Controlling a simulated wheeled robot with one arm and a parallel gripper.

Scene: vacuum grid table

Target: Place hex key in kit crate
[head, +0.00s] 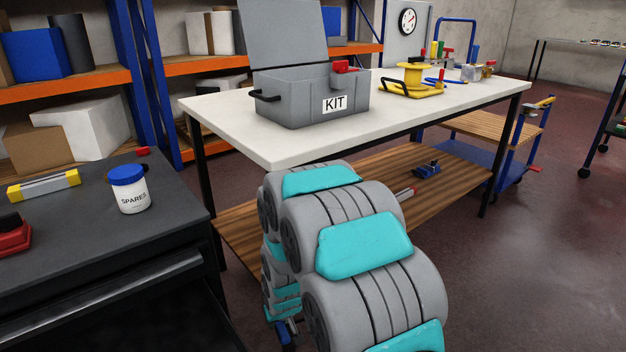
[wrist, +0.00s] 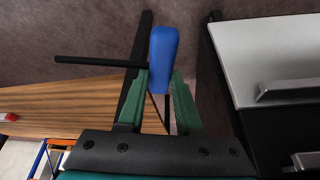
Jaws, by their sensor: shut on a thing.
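The hex key (wrist: 164,52) has a blue handle and a thin black shaft that runs off to the left in the wrist view. My gripper (wrist: 160,88) is shut on the lower part of the blue handle, with a green finger on each side. The kit crate (head: 290,103) is a grey box with a KIT label and a raised lid, on the white-topped workbench (head: 222,112). A red item shows at its rim. The crate's inside is mostly hidden.
A yellow spool (head: 412,76) and several tools stand on the bench right of the crate. A wooden lower shelf (head: 340,196) lies under the benchtop. A dark cabinet (head: 85,225) with a SPARES jar (head: 130,192) is at left. The floor at right is open.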

